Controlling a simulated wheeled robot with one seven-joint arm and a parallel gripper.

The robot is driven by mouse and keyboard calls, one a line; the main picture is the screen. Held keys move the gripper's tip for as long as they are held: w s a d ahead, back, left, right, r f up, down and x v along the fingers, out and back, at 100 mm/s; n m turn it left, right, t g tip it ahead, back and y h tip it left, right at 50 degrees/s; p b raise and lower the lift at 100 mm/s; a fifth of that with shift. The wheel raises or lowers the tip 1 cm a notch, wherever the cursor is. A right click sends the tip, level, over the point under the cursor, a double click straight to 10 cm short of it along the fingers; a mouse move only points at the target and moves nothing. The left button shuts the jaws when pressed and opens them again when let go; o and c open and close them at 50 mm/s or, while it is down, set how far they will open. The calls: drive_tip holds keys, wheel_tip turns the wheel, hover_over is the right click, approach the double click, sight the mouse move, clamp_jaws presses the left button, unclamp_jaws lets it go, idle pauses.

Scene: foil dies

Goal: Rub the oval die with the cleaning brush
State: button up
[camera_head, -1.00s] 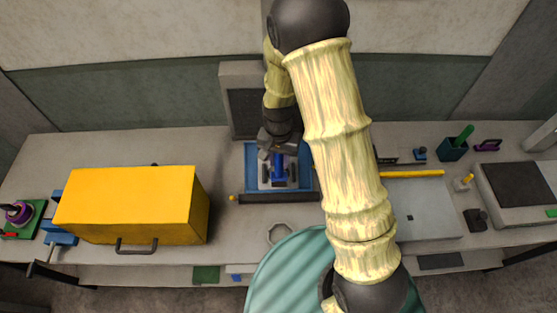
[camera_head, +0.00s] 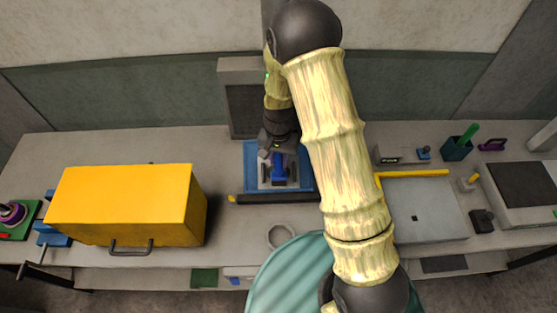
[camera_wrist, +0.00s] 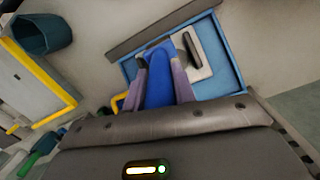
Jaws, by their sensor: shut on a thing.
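My gripper (camera_head: 279,147) reaches down over the blue tray (camera_head: 249,165) at the back middle of the bench. In the wrist view its two fingers (camera_wrist: 160,62) are shut on a blue handle (camera_wrist: 159,88), which I take to be the cleaning brush; it also shows in the head view (camera_head: 279,166). The brush's working end is hidden. A pale plate with a dark bar (camera_wrist: 190,50) lies in the tray beside the brush. I cannot make out the oval die; whether the brush touches anything is unclear.
A large yellow box (camera_head: 120,205) with a handle stands at left. A dark bar (camera_head: 275,198) runs along the tray's front. A pale ring (camera_head: 281,236) lies near the front edge. A grey tray (camera_head: 425,215), a yellow rod (camera_head: 415,173) and a dark cup (camera_head: 455,150) are at right.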

drive_tip(key=shift+w+f, duration=0.4)
drive_tip(key=shift+f, duration=0.2)
drive_tip(key=shift+w+f+b, duration=0.3)
drive_tip(key=shift+f+b, duration=0.3)
idle(0.5)
drive_tip(key=shift+w+r, duration=0.1)
drive_tip(key=w+r, duration=0.1)
drive_tip(key=w+p, duration=0.1)
drive_tip(key=w, duration=0.1)
drive_tip(key=shift+d+r+p, duration=0.1)
drive_tip(key=shift+r+p, duration=0.2)
drive_tip(key=shift+r, duration=0.1)
drive_tip(key=w, duration=0.1)
drive_tip(key=w+r, duration=0.1)
drive_tip(key=w+p, duration=0.1)
drive_tip(key=shift+w+r, duration=0.2)
drive_tip(key=shift+r, duration=0.2)
drive_tip(key=shift+f, duration=0.1)
idle(0.5)
